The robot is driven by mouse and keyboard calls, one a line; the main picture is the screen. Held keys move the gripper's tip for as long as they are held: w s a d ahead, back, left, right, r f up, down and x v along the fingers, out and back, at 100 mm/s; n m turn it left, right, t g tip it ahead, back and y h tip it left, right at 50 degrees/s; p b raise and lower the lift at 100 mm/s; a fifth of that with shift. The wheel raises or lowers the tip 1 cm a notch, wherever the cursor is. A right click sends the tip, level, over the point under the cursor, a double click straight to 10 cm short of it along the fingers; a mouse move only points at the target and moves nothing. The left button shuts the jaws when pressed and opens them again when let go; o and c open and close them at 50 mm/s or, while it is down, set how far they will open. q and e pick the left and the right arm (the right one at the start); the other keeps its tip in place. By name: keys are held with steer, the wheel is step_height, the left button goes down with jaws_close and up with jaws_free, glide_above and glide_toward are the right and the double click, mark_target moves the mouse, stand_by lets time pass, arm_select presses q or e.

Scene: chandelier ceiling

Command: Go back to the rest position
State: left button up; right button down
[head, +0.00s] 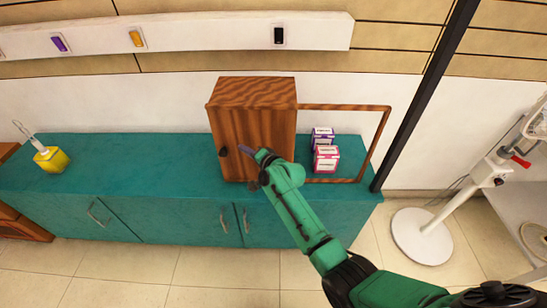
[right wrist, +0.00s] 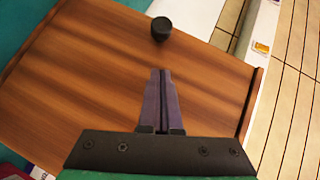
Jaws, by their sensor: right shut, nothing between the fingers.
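My right gripper (head: 245,150) is shut and empty in front of a wooden cabinet (head: 253,92) on the teal counter. In the right wrist view its two purple fingers (right wrist: 161,75) are together and point toward the black round knob (right wrist: 160,28), with a gap in the picture between tips and knob. The knob also shows in the head view (head: 223,151), just left of the fingertips. The wooden panel (right wrist: 95,75) fills most of the wrist view. My left gripper is not in view.
A thin wooden frame (head: 345,107) adjoins the cabinet's right side, with small boxes (head: 326,159) within its outline on the counter (head: 130,165). A yellow container (head: 51,159) stands far left. A dark post (head: 425,95) and a white round-based stand (head: 422,236) are at right.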

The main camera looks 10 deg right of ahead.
steer(key=v, duration=0.9)
steer(key=s+d+f+n+g+h, duration=0.15)
steer(key=s+f, duration=0.25)
steer(key=f, duration=0.5)
steer(key=s+d+f+n+g+h, duration=0.1)
steer(key=s+d+f+g, duration=0.15)
steer(key=s+f, duration=0.45)
steer(key=s+d+f+n+g+h, duration=0.1)
steer(key=s+d+f+n+h, duration=0.15)
steer(key=f, duration=0.85)
steer(key=s+d+f+n+g, duration=0.25)
steer(key=s+d+f, duration=0.25)
steer(key=s+f, duration=0.6)
steer(key=s+d+f+n+g+h, duration=0.1)
steer(key=s+d+f+n+g, duration=0.1)
steer(key=s, duration=0.9)
steer(key=s+d+f+n+g+h, duration=0.1)
steer(key=s+d+f+n+g, duration=0.1)
steer(key=s, duration=0.9)
step_height(320, 180, down, 2)
steer(key=shift+d+f+g+p, duration=0.1)
steer(key=shift+d+g+p, duration=0.25)
steer(key=shift+d, duration=0.2)
